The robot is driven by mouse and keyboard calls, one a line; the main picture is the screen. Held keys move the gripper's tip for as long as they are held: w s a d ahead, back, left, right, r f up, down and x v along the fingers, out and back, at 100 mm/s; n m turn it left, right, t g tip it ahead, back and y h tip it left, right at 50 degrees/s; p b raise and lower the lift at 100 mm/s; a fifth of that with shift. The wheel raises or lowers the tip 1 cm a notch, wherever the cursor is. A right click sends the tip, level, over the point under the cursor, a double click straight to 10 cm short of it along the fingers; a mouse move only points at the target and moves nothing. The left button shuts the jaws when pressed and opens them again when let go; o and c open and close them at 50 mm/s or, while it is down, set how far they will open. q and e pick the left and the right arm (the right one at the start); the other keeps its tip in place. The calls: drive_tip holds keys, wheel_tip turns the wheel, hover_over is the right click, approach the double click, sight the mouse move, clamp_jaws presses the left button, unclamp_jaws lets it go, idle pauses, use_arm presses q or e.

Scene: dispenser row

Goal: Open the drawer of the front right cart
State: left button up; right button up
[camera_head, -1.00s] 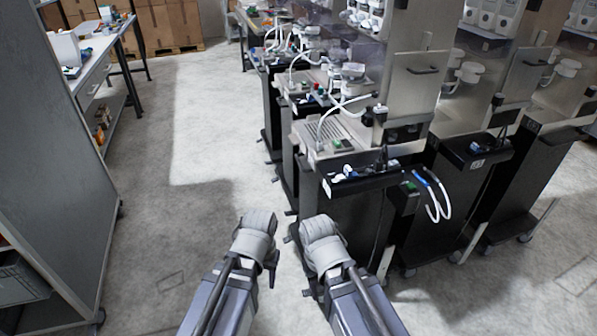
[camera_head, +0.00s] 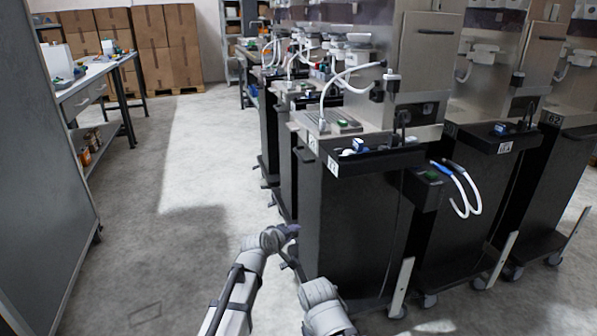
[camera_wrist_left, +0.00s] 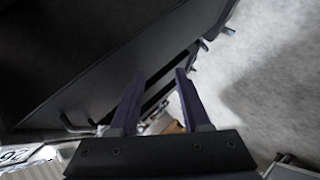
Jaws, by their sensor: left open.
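The nearest cart (camera_head: 350,225) is a black cabinet on casters with a metal machine on top, right of my arms. I cannot tell if it is the one the task names; no drawer front shows clearly in the head view. My left gripper (camera_head: 289,240) is low by its left side, apart or touching I cannot tell. In the left wrist view the left gripper (camera_wrist_left: 158,100) has its two fingers apart with nothing between them. A large dark panel (camera_wrist_left: 95,60) fills the left of that view, with a small dark bar-like handle (camera_wrist_left: 75,126). My right gripper is mostly hidden beyond its wrist.
More carts stand to the right (camera_head: 470,200) and behind in a row. A grey cabinet (camera_head: 50,170) stands at left, with a workbench (camera_head: 95,75) beyond. The aisle floor (camera_head: 185,170) between is clear.

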use_arm(q)
drive_tip(key=w+d+r+n+t, duration=0.35)
drive_tip(key=w+r+n, duration=0.25)
drive_tip(key=w+r, duration=0.2)
drive_tip(key=n+t+y, duration=0.4)
drive_tip(key=n+t, duration=0.2)
drive_tip(key=n, duration=0.4)
approach(298, 153)
drive_tip(key=x, duration=0.2)
drive_tip(key=shift+f+p+x, duration=0.2)
drive_tip(key=shift+p+x, duration=0.25)
drive_tip(key=shift+x, duration=1.6)
drive_tip(key=shift+f+p+x, duration=0.15)
drive_tip(key=shift+p+x, duration=0.25)
drive_tip(key=shift+x, duration=1.6)
drive_tip(key=shift+d, duration=0.1)
clamp_jaws()
